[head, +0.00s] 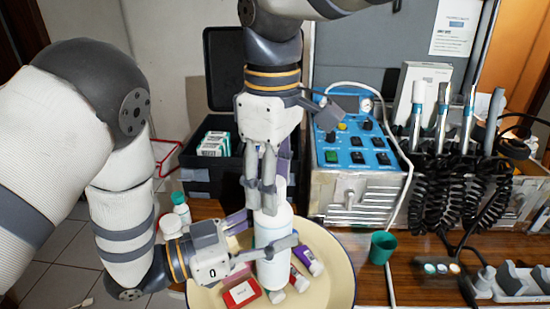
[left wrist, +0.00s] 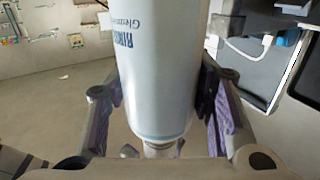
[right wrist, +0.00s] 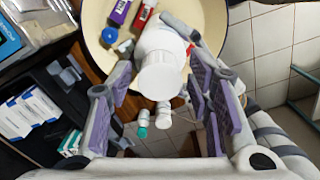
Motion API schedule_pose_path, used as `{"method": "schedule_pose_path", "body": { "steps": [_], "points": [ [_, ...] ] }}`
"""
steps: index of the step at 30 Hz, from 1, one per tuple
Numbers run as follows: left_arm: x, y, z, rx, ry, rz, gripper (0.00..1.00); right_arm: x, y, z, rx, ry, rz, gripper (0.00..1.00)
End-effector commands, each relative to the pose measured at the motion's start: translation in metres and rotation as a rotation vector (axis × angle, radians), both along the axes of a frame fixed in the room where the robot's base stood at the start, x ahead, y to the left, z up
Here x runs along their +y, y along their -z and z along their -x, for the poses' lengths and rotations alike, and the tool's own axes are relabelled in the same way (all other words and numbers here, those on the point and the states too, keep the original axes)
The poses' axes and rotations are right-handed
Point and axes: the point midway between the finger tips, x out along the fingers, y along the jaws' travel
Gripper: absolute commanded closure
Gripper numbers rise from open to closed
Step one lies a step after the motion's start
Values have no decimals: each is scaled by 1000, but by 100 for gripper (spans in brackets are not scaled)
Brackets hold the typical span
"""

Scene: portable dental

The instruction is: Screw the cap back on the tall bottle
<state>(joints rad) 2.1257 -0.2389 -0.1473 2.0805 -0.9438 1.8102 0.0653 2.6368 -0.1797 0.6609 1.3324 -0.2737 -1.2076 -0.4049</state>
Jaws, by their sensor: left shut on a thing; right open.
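The tall white bottle (head: 272,228) stands about upright over the round tray (head: 340,262). My left gripper (head: 284,248) is shut on its body from the side. The left wrist view shows the bottle (left wrist: 158,70) with blue lettering between the fingers. My right gripper (head: 262,183) points down from above, its open fingers around the bottle's top. In the right wrist view a white round cap (right wrist: 160,78) shows at the bottle's top end, between the fingers and apart from their pads. I cannot tell how tightly the cap sits.
A red box (head: 241,294) and a purple-labelled bottle (head: 306,259) lie in the tray. A green-capped bottle (head: 181,208) stands left of it. A green cup (head: 382,247) stands on the table at right. The blue-panelled unit (head: 354,145) stands behind.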

Motion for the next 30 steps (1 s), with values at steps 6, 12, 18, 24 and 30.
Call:
{"method": "schedule_pose_path", "body": {
  "steps": [6,12,18,24,30],
  "points": [
    [0,-1,0,-1,0,0,100,0,0,0,-1,0,0,56],
    [0,-1,0,-1,0,0,100,0,0,0,-1,0,0,100],
    [0,-1,0,-1,0,0,100,0,0,0,-1,36,1,100],
    [0,-1,0,-1,0,0,100,0,0,1,2,166,1,100],
    [0,-1,0,-1,0,0,100,0,0,1,2,164,1,48]
  ]
}}
